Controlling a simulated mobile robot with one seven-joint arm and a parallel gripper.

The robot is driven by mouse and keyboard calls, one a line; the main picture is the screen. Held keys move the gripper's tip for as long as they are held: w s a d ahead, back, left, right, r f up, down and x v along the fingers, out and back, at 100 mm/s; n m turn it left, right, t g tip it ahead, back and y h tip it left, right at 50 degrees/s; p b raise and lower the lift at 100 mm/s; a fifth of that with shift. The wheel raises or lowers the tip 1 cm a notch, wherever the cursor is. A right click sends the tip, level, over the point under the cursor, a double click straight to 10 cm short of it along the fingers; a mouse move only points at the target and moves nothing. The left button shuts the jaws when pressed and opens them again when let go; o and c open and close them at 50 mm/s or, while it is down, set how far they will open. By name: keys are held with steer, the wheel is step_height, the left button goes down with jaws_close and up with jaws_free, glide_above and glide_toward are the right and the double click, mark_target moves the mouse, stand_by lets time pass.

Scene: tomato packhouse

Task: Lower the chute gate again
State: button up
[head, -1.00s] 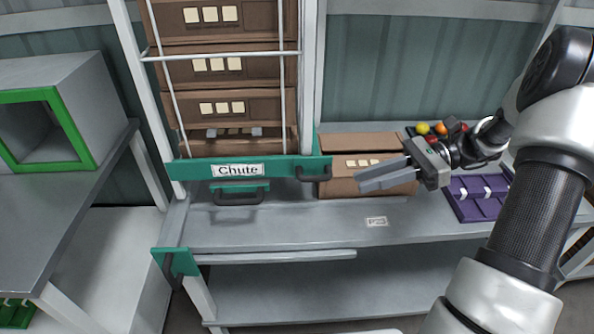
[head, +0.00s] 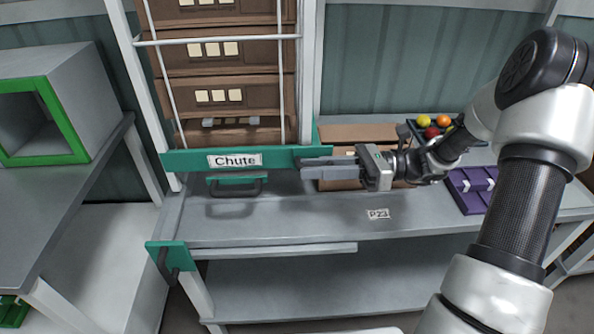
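The chute gate (head: 190,161) is a green bar labelled "Chute", lying across the front of the chute frame at the foot of a stack of brown cartons (head: 215,60). My gripper (head: 304,168) is level with the bar's right end, its grey fingers pointing left. The fingers overlap the place of the dark handle at that end and mostly hide it. I cannot tell whether they touch or grip it. A second green piece with a dark handle (head: 237,188) sits below the bar, above the table top.
A brown carton (head: 355,133) stands behind my gripper. A tray of colourful round fruit (head: 432,128) and a purple crate (head: 470,192) are at right. A label marked P23 (head: 377,214) lies on the grey table (head: 300,225). A green-framed box (head: 90,120) is at left.

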mark_target(297, 169)
steer(key=shift+a, duration=2)
